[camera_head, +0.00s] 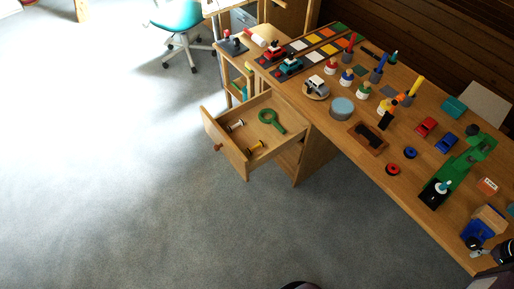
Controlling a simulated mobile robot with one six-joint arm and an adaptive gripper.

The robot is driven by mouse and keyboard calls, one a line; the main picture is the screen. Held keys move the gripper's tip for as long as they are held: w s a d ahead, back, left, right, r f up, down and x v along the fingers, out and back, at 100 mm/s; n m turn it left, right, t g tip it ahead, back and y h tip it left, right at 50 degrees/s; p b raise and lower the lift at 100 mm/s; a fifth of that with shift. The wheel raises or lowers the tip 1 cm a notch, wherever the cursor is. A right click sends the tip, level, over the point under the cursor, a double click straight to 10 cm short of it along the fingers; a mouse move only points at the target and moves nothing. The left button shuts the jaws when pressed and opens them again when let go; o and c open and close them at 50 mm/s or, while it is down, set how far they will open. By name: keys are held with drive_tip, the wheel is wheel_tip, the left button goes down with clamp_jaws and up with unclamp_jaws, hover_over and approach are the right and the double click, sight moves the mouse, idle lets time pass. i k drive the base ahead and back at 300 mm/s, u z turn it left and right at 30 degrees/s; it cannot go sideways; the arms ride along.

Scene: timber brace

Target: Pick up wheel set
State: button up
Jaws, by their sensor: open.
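Two small wheel sets lie in the open wooden drawer at the left. One wheel set (236,126) has pale wheels with dark parts and lies near the drawer's front left. The other wheel set (254,147) has yellow wheels and lies nearer the drawer's right front corner. Each is small, and fine detail is hard to make out. My gripper (476,246) appears dark at the bottom right, over the table's near right corner and partly cut off by the picture edge. It is open and far from the drawer, with no wheel set at it.
The drawer (224,147) also holds a green ring-shaped tool (271,121). The long wooden table (355,185) carries toy cars, pegs, a grey-blue round tin (342,108), a dark tray (368,138) and a green piece (462,165). The grey floor before the drawer is clear.

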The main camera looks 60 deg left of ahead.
sight(261, 143)
drive_tip(key=z, duration=0.5)
drive_tip(key=k, duration=0.1)
drive_tip(key=u, duration=2.85)
drive_tip(key=k, duration=0.6)
drive_tip(key=z, duration=0.15)
drive_tip(key=i, duration=0.4)
drive_tip(key=u, duration=0.05)
